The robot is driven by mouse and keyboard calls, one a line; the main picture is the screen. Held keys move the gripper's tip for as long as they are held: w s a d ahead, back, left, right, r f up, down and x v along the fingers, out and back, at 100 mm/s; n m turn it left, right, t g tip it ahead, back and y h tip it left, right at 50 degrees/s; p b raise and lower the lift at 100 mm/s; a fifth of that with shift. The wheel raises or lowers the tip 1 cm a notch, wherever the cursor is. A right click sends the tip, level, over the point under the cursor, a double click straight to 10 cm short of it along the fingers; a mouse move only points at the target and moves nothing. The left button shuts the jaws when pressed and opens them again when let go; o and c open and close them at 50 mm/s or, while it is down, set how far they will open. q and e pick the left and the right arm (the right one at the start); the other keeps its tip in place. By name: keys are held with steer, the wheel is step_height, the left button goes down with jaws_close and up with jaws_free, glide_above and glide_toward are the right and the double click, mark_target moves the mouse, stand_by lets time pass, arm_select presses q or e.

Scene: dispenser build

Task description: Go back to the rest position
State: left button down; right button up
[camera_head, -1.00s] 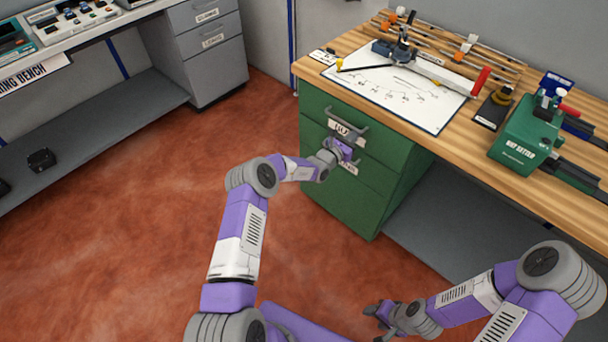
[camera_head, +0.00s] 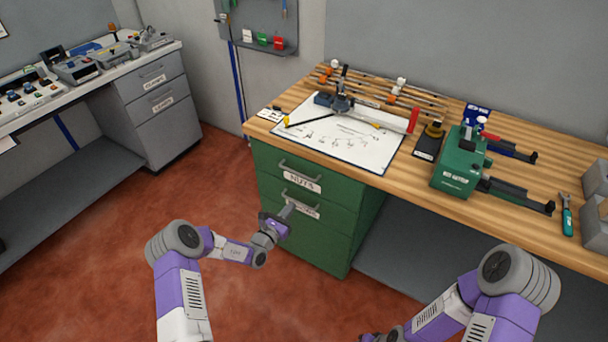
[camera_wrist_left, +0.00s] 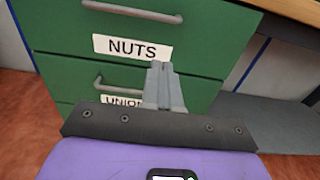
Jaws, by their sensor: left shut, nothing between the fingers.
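My left gripper (camera_head: 287,210) is in front of the green drawer cabinet (camera_head: 330,240) under the wooden bench. In the left wrist view its fingers (camera_wrist_left: 163,85) are together and empty, in front of the NUTS drawer (camera_wrist_left: 150,45) and the drawer below it. They hide part of the lower drawer's label. The drawers look shut. My right arm (camera_head: 480,300) comes in at the lower right. Its gripper is at the bottom edge, mostly cut off, so its jaws cannot be judged.
The wooden bench (camera_head: 400,185) carries a white drawing sheet (camera_head: 335,140), a green device (camera_head: 460,165) and rods (camera_head: 390,85). A grey drawer unit (camera_head: 160,110) stands at the left. The red floor (camera_head: 120,230) between them is clear.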

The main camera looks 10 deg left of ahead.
arm_select(q)
steer(key=s+d+f+m+g+h, duration=0.35)
steer(key=s+d+m+g, duration=0.35)
steer(key=s, duration=0.3)
steer(key=s+d+f+m+g+h, duration=0.2)
steer(key=s+d+f+m+g, duration=0.3)
steer(key=s+d, duration=0.45)
steer(key=s+a+f+m+g+y, duration=0.1)
steer(key=s+a+m+g+y, duration=0.1)
steer(key=s+m, duration=0.6)
steer(key=s+a+f+m+g+y, duration=0.1)
steer(key=s+a+m+y, duration=0.3)
steer(key=s+m, duration=0.5)
steer(key=shift+s+f+m+g+y, duration=0.2)
steer(key=shift+s+m+g+y, duration=0.1)
steer(key=shift+g+y, duration=0.35)
